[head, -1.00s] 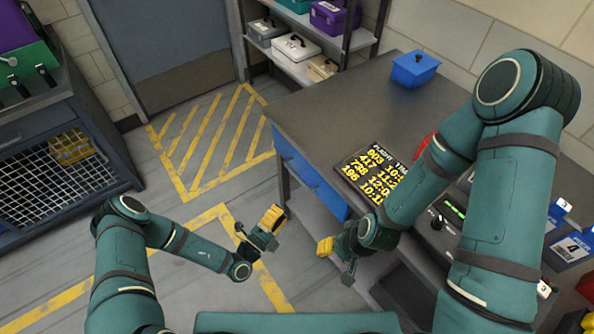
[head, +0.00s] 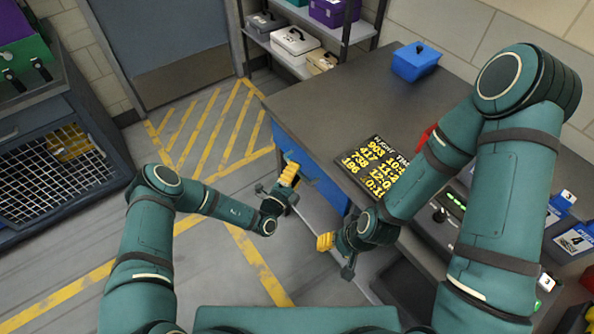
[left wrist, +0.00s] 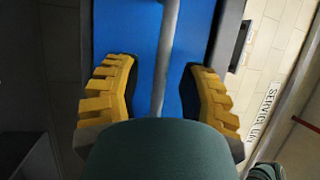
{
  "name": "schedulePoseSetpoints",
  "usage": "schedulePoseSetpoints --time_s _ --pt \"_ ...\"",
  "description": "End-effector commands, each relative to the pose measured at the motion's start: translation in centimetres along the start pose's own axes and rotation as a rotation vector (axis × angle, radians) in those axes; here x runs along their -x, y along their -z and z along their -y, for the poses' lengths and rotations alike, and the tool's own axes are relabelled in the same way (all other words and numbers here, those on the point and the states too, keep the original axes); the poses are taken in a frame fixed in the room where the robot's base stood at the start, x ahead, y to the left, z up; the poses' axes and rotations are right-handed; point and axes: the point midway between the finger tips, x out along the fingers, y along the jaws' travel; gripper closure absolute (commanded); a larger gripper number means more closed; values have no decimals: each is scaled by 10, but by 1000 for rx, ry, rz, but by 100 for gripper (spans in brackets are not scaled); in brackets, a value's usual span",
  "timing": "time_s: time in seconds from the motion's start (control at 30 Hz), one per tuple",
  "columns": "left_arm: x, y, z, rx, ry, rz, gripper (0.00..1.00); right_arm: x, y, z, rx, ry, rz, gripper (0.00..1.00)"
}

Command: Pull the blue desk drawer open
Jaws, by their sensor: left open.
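The blue desk drawer (head: 333,197) is set in the front of the grey desk (head: 310,100) and looks flush with it. In the left wrist view the blue drawer front (left wrist: 142,30) fills the middle, with a grey bar handle (left wrist: 168,45) running across it. My left gripper (head: 288,178) is at the drawer front. In the left wrist view its yellow fingers (left wrist: 160,88) are open, one on each side of the handle, with gaps visible. My right gripper (head: 326,243) hangs in front of the desk, nearer to me and apart from the drawer; its jaw state is unclear.
A blue lidded box (head: 415,66) and a black flight board (head: 375,165) with yellow text are on the desktop. A shelf with cases (head: 294,41) stands behind. A dark cabinet with a mesh front (head: 50,180) is at the left. The striped floor before the desk is clear.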

Motion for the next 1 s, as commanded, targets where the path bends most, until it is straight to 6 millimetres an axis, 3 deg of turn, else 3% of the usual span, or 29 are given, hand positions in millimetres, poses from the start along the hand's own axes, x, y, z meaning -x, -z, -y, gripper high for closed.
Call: schedulePoseSetpoints --time_s 0.4,0.53,0.83,1.0 --pt "-7 0 0 1 0 0 56 -1 0 0 0 0 -1 50" --pt "-7 0 0 1 0 0 100 -1 0 0 0 0 -1 50" --pt "-5 -1 1 1 0 2 100 0 0 0 0 0 0 50" --pt "9 -8 4 1 -1 5 100 4 0 1 0 0 1 50"
